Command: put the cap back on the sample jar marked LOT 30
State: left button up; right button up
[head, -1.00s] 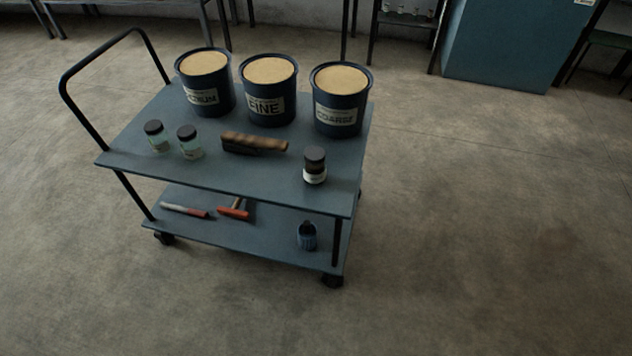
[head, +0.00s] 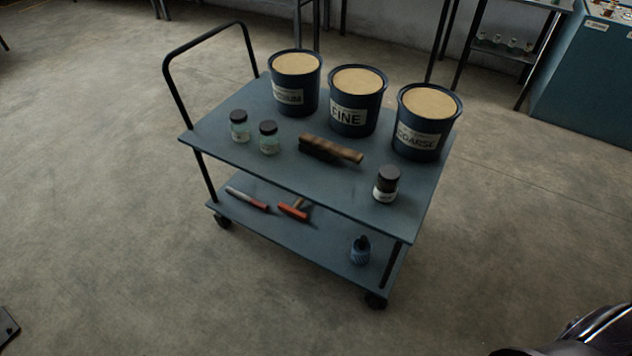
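Three small jars stand on the top shelf of a blue-grey cart. Two pale green glass jars with dark caps, the left one (head: 239,126) and the one beside it (head: 269,138), are near the handle end. A dark-filled jar (head: 386,184) with a brown-black top and a white label is near the right front corner. Lot marks are too small to read, so I cannot tell which is LOT 30. No jar looks open, and I see no loose cap. Neither of my grippers shows clearly in the head view.
Buckets marked FINE (head: 356,101) and COARSE (head: 424,123), and a third bucket (head: 296,84), line the cart's back. A brush (head: 331,149) lies mid-shelf. Tools and a blue bottle (head: 360,250) are on the lower shelf (head: 318,238). Floor around the cart's front is clear.

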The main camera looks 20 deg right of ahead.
aim_at(384, 192)
jog(key=u, duration=2.05)
jog(key=k+l, duration=0.4)
jog(key=l, duration=0.15)
jog(key=k+l, duration=0.4)
jog(key=l, duration=0.2)
jog(key=k+l, duration=0.35)
jog(key=l, duration=0.2)
jog(key=k+l, duration=0.4)
jog(key=l, duration=0.15)
jog(key=k+l, duration=0.4)
jog(key=l, duration=0.2)
jog(key=k+l, duration=0.4)
jog(key=l, duration=0.15)
